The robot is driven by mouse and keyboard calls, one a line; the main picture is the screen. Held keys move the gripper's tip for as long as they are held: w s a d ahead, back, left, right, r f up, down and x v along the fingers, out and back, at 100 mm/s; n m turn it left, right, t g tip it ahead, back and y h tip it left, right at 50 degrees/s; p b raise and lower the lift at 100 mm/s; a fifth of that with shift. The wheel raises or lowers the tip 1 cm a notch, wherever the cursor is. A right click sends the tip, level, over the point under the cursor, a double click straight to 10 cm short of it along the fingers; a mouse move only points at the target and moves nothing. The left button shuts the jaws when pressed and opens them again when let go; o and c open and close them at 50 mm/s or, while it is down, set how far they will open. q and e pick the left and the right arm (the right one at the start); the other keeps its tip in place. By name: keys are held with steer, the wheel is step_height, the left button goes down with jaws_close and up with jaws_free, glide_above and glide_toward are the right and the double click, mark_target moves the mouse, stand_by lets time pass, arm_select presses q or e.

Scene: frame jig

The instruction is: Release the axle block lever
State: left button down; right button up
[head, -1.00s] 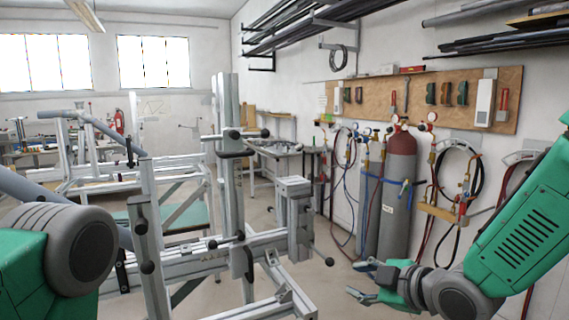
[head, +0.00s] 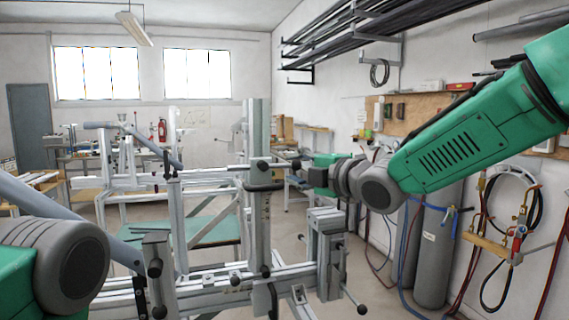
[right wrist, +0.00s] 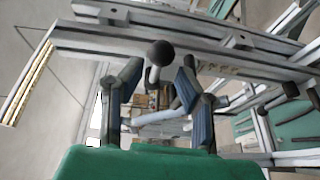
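The frame jig (head: 258,220) stands in front of me, made of pale metal profiles with several dark ball-ended levers. My right gripper (head: 296,165) is beside its upright post, level with a dark clamp lever there. In the right wrist view the right gripper (right wrist: 160,68) is open, one finger on each side of a lever with a dark ball knob (right wrist: 160,52) and pale stem. The fingers look apart from it. The block (head: 326,240) on the lower rail carries another lever whose ball knob (head: 361,309) hangs below right. I cannot tell which lever is the axle block's. My left gripper is out of view.
Grey gas cylinders (head: 437,245) with hoses stand by the right wall, behind my right arm. A rack of dark bars (head: 345,30) hangs above. A green-topped table (head: 205,232) stands behind the jig. Open floor lies between jig and cylinders.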

mark_target(288, 167)
steer(key=shift+p+x, duration=0.3)
steer(key=shift+x, duration=1.4)
steer(key=shift+s, duration=0.1)
jaws_close()
